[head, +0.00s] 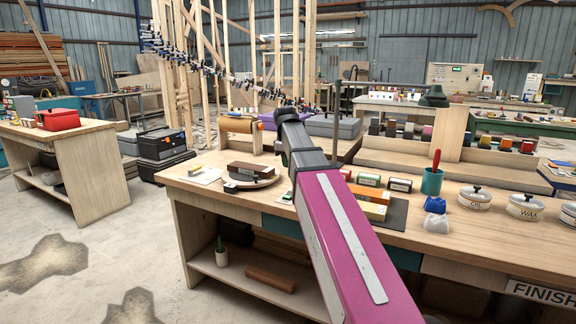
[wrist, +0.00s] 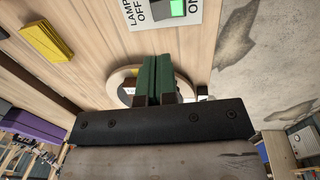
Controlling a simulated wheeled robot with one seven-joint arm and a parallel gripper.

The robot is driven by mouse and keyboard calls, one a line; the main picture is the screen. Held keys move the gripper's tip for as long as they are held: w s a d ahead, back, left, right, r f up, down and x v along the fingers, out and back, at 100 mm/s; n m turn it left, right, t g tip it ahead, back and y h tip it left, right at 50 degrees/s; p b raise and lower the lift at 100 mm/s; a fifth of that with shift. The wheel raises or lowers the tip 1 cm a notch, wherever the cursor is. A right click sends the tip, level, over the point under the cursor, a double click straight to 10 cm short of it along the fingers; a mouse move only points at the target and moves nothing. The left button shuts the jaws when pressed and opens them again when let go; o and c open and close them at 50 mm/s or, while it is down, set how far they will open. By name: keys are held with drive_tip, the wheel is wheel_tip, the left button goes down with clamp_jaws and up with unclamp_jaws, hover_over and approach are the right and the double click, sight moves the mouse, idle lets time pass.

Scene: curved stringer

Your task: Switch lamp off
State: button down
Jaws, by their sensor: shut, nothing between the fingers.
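The lamp switch (wrist: 178,8) is at the top edge of the wrist view, partly cut off. It has a bright green rocker on a white plate, with LAMP OFF lettered on the left and ON on the right. My gripper (wrist: 158,60) is below it in that view, its dark green fingers together and empty. The fingertips point toward the plate and look apart from it. My gripper is not clearly visible there, and my purple arm covers part of the bench.
A yellow block (wrist: 47,40) lies to the left. Boxes, a green cup (head: 432,182) and lidded pots (head: 475,198) stand farther right.

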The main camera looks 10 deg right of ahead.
sight(288, 195)
drive_tip(key=f, duration=0.7)
drive_tip(key=w+d+f, duration=0.1)
drive_tip(key=f, duration=0.3)
drive_tip(key=shift+w+f, duration=0.1)
drive_tip(key=shift+f, duration=0.15)
drive_tip(key=shift+f, duration=0.2)
drive_tip(key=shift+a, duration=0.1)
drive_tip(key=shift+s+a+r, duration=0.25)
drive_tip(key=shift+s+a, duration=0.15)
drive_tip(key=shift+s, duration=0.25)
drive_tip(key=shift+r, duration=0.4)
wheel_tip(288, 195, up, 13)
drive_tip(key=s+a, duration=0.1)
drive_tip(key=shift+s, duration=0.15)
idle(0.5)
